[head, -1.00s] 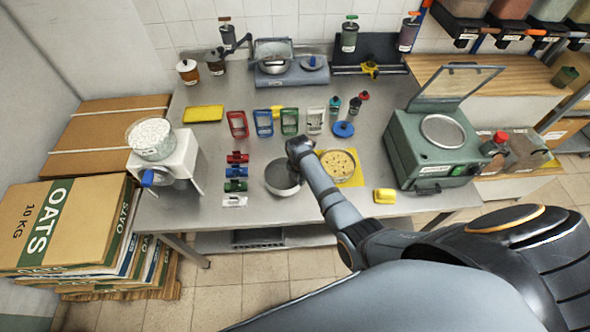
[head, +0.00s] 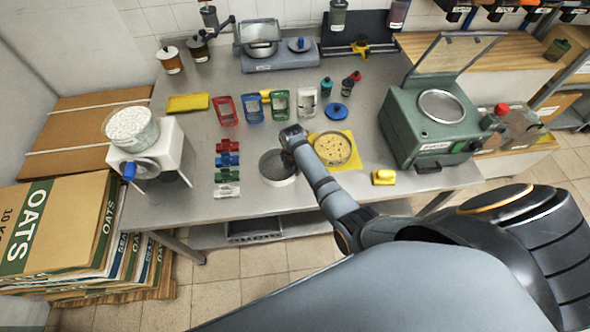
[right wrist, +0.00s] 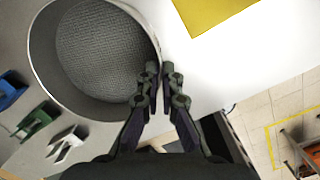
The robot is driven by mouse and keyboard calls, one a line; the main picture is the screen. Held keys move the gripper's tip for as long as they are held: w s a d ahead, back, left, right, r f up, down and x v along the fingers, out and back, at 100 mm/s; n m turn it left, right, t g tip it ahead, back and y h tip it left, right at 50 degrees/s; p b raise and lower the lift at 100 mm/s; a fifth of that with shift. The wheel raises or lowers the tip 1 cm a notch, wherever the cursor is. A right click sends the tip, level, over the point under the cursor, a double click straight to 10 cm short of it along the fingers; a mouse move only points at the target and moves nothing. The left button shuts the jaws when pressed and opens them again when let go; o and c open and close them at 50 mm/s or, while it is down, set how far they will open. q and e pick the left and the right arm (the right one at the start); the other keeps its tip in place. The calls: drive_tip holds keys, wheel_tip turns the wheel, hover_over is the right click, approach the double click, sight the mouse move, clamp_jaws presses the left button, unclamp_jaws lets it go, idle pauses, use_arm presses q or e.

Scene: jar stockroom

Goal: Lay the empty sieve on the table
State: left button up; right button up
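The empty sieve (head: 279,163) is a round metal ring with a dark grey mesh. It is at the front middle of the table (head: 215,206), beside the yellow mat. In the right wrist view the sieve (right wrist: 105,52) fills the upper left, with its bare mesh and inner wall showing. My right gripper (head: 290,138) is at the sieve's far right rim. Its fingertips (right wrist: 160,75) are close together on the rim in the right wrist view. Whether the sieve's underside touches the table cannot be told. My left gripper is out of view.
A dish of yellow grains (head: 333,147) stands on a yellow mat (head: 350,160) just right of the sieve. Small coloured clips (head: 228,160) line its left. A yellow block (head: 384,177) and green machine (head: 430,125) are further right.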

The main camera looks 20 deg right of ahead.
drive_tip(key=shift+o, duration=2.2)
drive_tip(key=shift+w, duration=0.15)
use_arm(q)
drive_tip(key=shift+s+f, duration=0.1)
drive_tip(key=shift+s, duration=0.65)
use_arm(e)
drive_tip(key=shift+a, duration=0.1)
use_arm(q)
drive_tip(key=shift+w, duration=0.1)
use_arm(e)
drive_tip(key=shift+r, duration=0.3)
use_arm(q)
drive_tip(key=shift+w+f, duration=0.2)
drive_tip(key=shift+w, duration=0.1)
use_arm(e)
wheel_tip(320, 180, up, 12)
drive_tip(key=s, duration=0.1)
drive_tip(key=shift+a+f, duration=0.2)
drive_tip(key=shift+a, duration=0.2)
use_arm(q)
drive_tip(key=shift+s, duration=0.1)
use_arm(e)
drive_tip(key=shift+s, duration=0.1)
